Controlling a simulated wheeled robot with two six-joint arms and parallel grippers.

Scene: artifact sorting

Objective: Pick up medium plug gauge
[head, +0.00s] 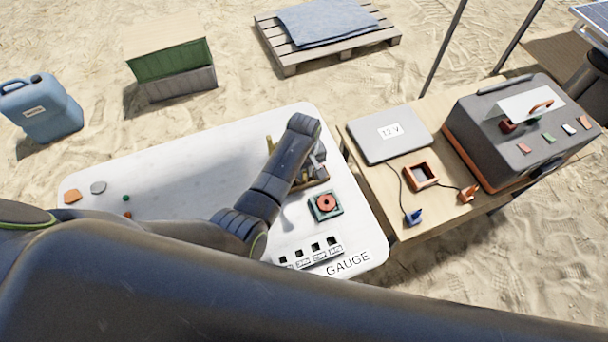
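My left gripper (316,162) hangs at the end of my dark arm over a wooden rack (318,182) on the white table. Only a grey part of the gripper shows past the wrist, so its fingertips and anything between them are hidden. Brass-coloured pieces of the rack show beside the wrist. I cannot make out the medium plug gauge; the arm covers much of the rack. A row of black square holes with small labels (310,256) lies near the front edge, beside a "GAUGE" label (348,263). My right gripper is not in view.
Small stones and discs (98,187) lie at the table's left. A wooden table (398,217) on the right holds a "12 V" case (385,135) and a grey box (520,125). The white table's left middle is clear.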

